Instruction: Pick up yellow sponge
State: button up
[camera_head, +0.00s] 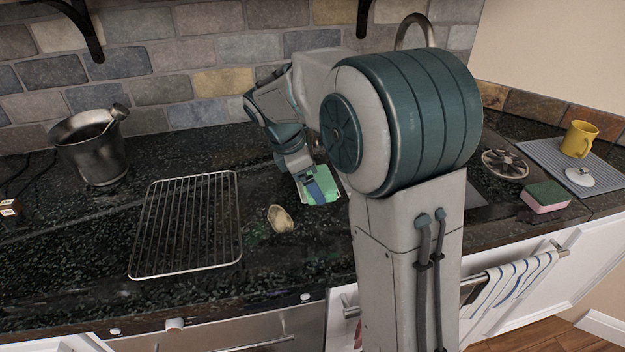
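My gripper (322,187) is at the end of my arm, low over the dark counter near the middle of the view. A light green piece with a blue strip (319,188) shows at the fingers. I cannot tell whether it is held or lies behind them, and my arm hides part of this area. I see no plainly yellow sponge. A sponge with a green top and pink side (546,197) lies on the counter at the right, well apart from my gripper.
A wire rack (187,226) lies left of my gripper, with a small tan lump (281,218) between. A metal pot (91,148) stands at the back left. At the right are a round metal piece (505,165), a grey mat (545,155), a yellow mug (579,139) and a white lid (579,177).

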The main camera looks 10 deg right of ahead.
aim_at(319, 178)
jog(key=shift+r+p, duration=2)
jog(key=a+p, duration=1.8)
jog(key=a, duration=2.5)
jog(key=shift+f, duration=0.15)
jog(key=shift+a+f+p, duration=0.1)
jog(key=shift+a+p, duration=0.55)
jog(key=shift+a, duration=0.3)
